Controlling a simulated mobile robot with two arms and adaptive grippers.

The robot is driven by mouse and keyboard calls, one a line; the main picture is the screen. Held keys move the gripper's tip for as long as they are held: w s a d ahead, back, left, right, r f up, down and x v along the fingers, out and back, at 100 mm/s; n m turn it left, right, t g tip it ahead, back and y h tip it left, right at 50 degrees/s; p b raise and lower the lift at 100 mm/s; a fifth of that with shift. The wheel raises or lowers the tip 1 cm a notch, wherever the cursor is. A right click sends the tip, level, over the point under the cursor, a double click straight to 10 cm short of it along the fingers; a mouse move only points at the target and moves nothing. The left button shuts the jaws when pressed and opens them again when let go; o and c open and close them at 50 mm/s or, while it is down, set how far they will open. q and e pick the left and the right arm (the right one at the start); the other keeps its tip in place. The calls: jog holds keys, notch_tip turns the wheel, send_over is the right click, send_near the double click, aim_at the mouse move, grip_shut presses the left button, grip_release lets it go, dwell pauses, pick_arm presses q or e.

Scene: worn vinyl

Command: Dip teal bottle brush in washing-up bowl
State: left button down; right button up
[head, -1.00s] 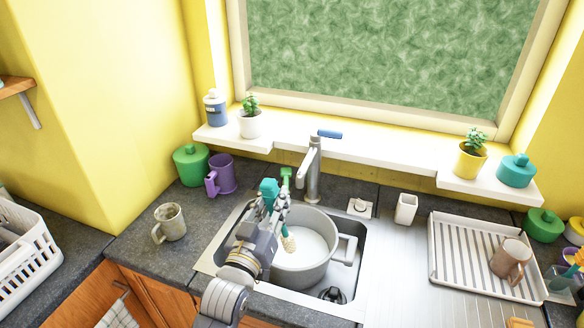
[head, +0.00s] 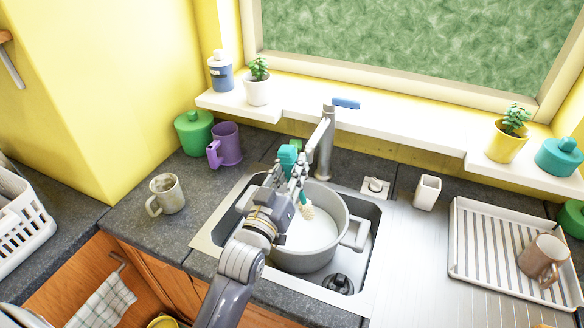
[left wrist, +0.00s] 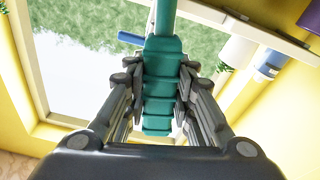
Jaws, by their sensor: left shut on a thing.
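My left gripper (head: 290,180) is shut on the teal bottle brush (head: 288,156), above the back left of the washing-up bowl. In the left wrist view, the fingers (left wrist: 163,88) press both sides of the brush's ribbed teal handle (left wrist: 160,62). The cream bristle head (head: 307,212) points down over the bowl's opening, near its back inner wall; I cannot tell whether it touches the liquid. The washing-up bowl (head: 300,262) is grey, with side handles, and stands in the sink with whitish liquid (head: 312,233) inside. My right gripper is not in view.
The tap (head: 325,145) stands close behind the gripper. A speckled mug (head: 166,195) and purple mug (head: 228,146) are on the left counter. A white cup (head: 427,192) and drying rack (head: 470,265) are to the right. The drainer between sink and rack is clear.

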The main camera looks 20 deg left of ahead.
pick_arm(q)
notch_tip(320, 180, down, 3)
jog(key=shift+s+r+b, duration=0.1)
jog(key=shift+b, duration=0.65)
notch_tip(320, 180, down, 8)
jog(key=b, duration=0.5)
jog(key=shift+f, duration=0.2)
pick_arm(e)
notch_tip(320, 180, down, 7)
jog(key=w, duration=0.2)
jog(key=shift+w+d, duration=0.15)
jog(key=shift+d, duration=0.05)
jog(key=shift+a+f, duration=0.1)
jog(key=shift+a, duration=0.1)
pick_arm(q)
jog(key=shift+r, duration=0.1)
